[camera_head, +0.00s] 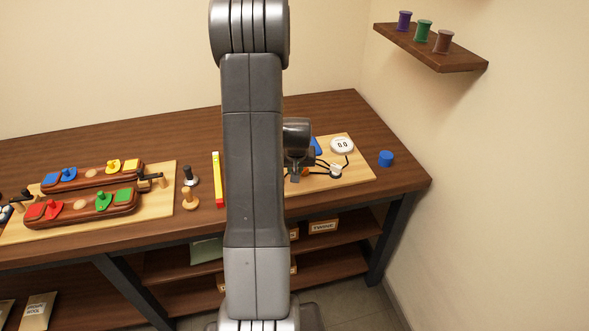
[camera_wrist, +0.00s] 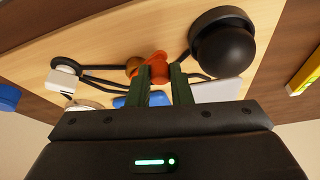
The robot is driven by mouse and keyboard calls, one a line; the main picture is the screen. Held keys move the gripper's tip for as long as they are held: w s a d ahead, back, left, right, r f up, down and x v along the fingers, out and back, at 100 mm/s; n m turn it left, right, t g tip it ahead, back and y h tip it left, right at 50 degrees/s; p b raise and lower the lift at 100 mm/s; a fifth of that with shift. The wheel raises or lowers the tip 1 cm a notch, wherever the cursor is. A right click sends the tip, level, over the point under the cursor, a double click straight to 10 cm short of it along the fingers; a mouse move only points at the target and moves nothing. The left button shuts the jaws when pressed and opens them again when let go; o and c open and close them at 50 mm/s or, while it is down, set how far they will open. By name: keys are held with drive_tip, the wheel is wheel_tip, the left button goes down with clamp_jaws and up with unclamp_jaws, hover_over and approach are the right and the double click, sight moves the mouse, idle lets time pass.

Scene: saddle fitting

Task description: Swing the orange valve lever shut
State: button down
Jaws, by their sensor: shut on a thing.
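The orange valve lever (camera_wrist: 158,68) stands between the two dark green fingers of my gripper (camera_wrist: 161,82) in the wrist view, and the fingers are closed on it. A brown-orange round part (camera_wrist: 133,66) sits beside it, with black hoses on both sides. In the head view only a small orange patch of the lever (camera_head: 305,173) shows under my wrist. My arm hides much of that spot, and the lever's exact angle cannot be told.
A black bulb (camera_wrist: 222,42) stands close beside my gripper on the wooden board (camera_wrist: 110,38). A white gauge reading 0.0 (camera_head: 342,145), a white round fitting (camera_head: 336,170) and a blue cylinder (camera_head: 386,158) lie to the right. A yellow and red bar (camera_head: 218,180) lies left of my arm.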

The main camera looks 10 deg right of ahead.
drive_tip(key=shift+s+d+f+n+y+b, duration=0.15)
drive_tip(key=shift+s+d+n+y+b, duration=0.1)
drive_tip(key=shift+n+b, duration=0.65)
drive_tip(key=shift+s+d+f+n+y+b, duration=0.1)
drive_tip(key=shift+d+n+y+b, duration=0.3)
drive_tip(key=shift+b, duration=0.9)
drive_tip(key=shift+s+d+f+n+y+b, duration=0.1)
drive_tip(key=shift+s+f+n+y+b, duration=0.1)
drive_tip(key=shift+n+b, duration=0.75)
drive_tip(key=b, duration=0.1)
drive_tip(key=n+b, duration=0.1)
drive_tip(key=b, duration=0.1)
drive_tip(key=shift+s+d+r+n+y, duration=0.15)
drive_tip(key=shift+d+n+y, duration=0.1)
drive_tip(key=shift+d, duration=0.15)
drive_tip(key=n+b, duration=0.1)
drive_tip(key=d+n+y+b, duration=0.1)
drive_tip(key=shift+s+r+b, duration=0.1)
drive_tip(key=shift+s+b, duration=0.1)
drive_tip(key=shift+b, duration=0.1)
drive_tip(key=shift+d+r+n+g+y+b, duration=0.1)
drive_tip(key=shift+d+n+g+y+b, duration=0.25)
drive_tip(key=shift+n, duration=0.45)
drive_tip(key=shift+d+r+n+g+y+b, duration=0.2)
drive_tip(key=shift+n+b, duration=0.25)
drive_tip(key=shift+n, duration=0.35)
drive_tip(key=shift+d+f, duration=0.1)
drive_tip(key=c, duration=1.3)
unclamp_jaws()
